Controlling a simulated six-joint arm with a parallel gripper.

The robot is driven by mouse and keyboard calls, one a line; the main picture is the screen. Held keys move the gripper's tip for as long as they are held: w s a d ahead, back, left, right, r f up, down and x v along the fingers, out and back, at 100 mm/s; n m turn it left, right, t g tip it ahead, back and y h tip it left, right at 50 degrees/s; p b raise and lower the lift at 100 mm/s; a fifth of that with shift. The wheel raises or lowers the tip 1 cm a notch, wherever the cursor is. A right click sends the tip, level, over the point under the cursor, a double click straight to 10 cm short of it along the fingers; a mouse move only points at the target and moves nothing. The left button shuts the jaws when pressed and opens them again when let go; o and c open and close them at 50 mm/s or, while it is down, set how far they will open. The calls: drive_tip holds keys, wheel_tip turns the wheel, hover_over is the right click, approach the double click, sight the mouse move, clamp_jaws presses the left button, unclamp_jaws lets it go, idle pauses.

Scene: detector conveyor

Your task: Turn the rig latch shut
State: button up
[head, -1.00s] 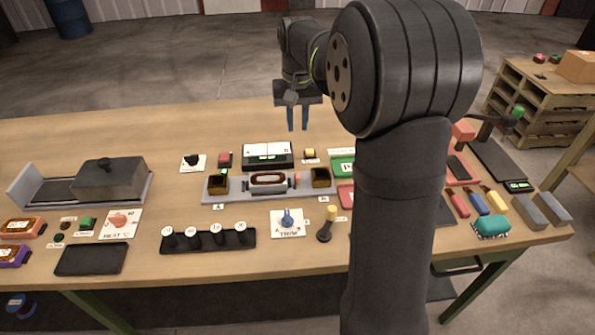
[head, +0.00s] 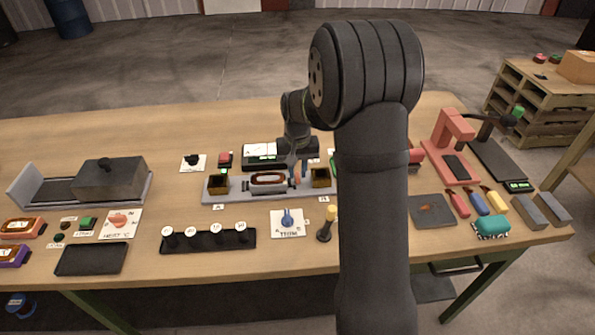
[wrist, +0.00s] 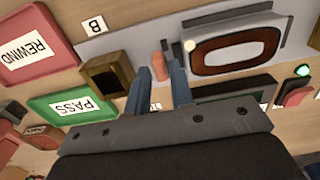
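The rig (head: 240,194) is a grey plate at mid-table with a dark-red oval coil (head: 268,179) in its middle, also in the wrist view (wrist: 235,52). A small orange upright piece (wrist: 157,66), which looks like the latch handle, stands beside the coil's holder. My gripper (head: 298,178) is low over the right part of the rig. In the wrist view my gripper (wrist: 160,70) has its blue fingers apart, with the orange piece showing between the tips. Whether either finger touches it I cannot tell.
Dark open boxes (head: 218,183) (head: 320,178) flank the coil. A green PASS plate (wrist: 82,106) and red REWIND plate (wrist: 30,55) lie near my gripper. A TRIM dial (head: 287,222) and yellow-topped lever (head: 327,225) stand in front. A black display box (head: 262,153) is behind.

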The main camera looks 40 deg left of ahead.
drive_tip(key=shift+f, duration=0.4)
clamp_jaws()
